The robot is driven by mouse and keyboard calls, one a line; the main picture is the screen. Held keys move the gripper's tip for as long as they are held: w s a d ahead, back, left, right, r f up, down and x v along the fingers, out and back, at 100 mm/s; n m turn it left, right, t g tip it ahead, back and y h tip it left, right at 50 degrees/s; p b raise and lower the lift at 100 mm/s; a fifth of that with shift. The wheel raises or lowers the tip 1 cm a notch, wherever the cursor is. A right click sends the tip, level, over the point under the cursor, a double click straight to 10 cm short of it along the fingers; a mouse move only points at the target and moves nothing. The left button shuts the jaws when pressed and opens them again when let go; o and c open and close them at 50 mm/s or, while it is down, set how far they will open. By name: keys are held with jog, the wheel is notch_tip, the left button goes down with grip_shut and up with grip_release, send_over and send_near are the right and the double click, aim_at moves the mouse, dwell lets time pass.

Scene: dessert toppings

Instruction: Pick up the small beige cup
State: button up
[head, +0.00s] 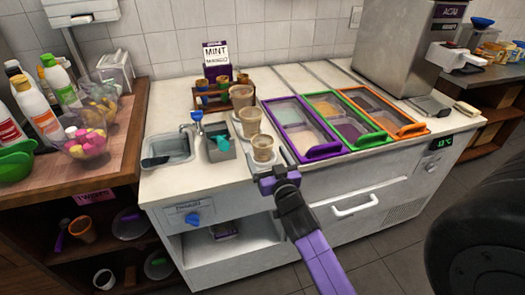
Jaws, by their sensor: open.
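Three beige cups stand in a row on the white counter, left of the lidded bins. The back beige cup (242,96) looks tallest. The middle beige cup (251,122) and the front beige cup (263,148) look shorter; which is the smallest is hard to tell at this size. My gripper (278,175) is open at the counter's front edge, just in front of and slightly right of the front cup. It appears apart from the cup, with nothing visible between its fingers.
Bins with purple (325,149), green (372,139) and orange (413,130) frames fill the counter to the right. A small sink (167,150) and a metal container (222,148) with scoops lie left. A wooden rack (209,98) and purple-and-white sign (216,62) stand behind.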

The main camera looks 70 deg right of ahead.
aim_at(260, 139)
jog(key=p+x, duration=0.1)
jog(key=x, duration=0.1)
jog(key=p+x, duration=0.1)
jog(key=x, duration=0.1)
jog(key=r+p+x, duration=0.1)
jog(key=x, duration=0.2)
jog(key=shift+s, duration=0.1)
jog(key=shift+w+d+f, duration=0.1)
jog(key=shift+w+d, duration=0.15)
jog(key=shift+d, duration=0.1)
jog(key=c, duration=1.4)
